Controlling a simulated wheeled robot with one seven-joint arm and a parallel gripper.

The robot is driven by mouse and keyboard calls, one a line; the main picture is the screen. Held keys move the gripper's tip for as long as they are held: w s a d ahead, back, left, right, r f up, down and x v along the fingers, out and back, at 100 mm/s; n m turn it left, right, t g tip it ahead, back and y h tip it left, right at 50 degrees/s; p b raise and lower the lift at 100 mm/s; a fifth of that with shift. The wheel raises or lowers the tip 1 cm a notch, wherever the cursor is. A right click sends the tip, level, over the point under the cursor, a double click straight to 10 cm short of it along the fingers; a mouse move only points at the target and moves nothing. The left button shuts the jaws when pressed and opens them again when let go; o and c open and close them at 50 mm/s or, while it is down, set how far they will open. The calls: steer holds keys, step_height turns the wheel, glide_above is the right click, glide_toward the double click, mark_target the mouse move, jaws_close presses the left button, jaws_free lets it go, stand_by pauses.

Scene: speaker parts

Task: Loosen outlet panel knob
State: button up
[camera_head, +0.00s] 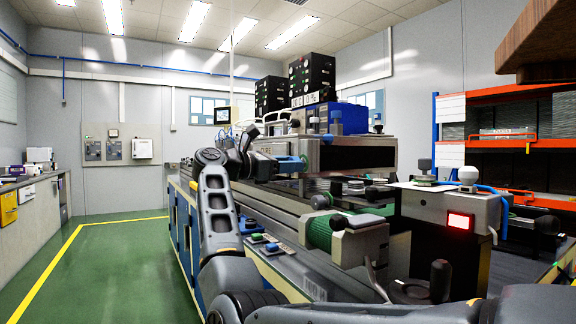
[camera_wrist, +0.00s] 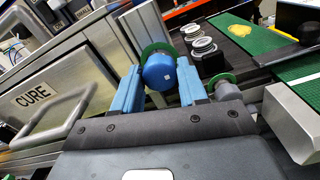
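My gripper shows in the wrist view (camera_wrist: 160,84) with its two blue fingers apart, one on each side of a round blue knob (camera_wrist: 159,72). The gaps beside the knob look very small; I cannot tell whether the fingers press on it. A green disc shows behind the knob. No label marks it as the outlet panel knob. In the head view my gripper (camera_head: 291,164) is at the front face of the long bench machine (camera_head: 350,158), its fingers small and partly hidden. The knob cannot be made out there.
A panel labelled CURE (camera_wrist: 70,88) with a metal handle is left of my gripper in the wrist view. A smaller grey-blue knob with a green disc (camera_wrist: 226,88) is close on the right. In the head view a green roller (camera_head: 322,232) and a red-lit box (camera_head: 450,212) stand nearby.

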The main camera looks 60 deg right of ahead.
steer(key=c, duration=0.6)
steer(key=shift+n+p, duration=0.3)
steer(key=shift+p, duration=0.05)
steer(key=n+p, duration=1.3)
steer(key=n, duration=0.4)
steer(key=shift+n, duration=0.4)
steer(key=o, duration=1.1)
steer(key=shift+c, duration=0.2)
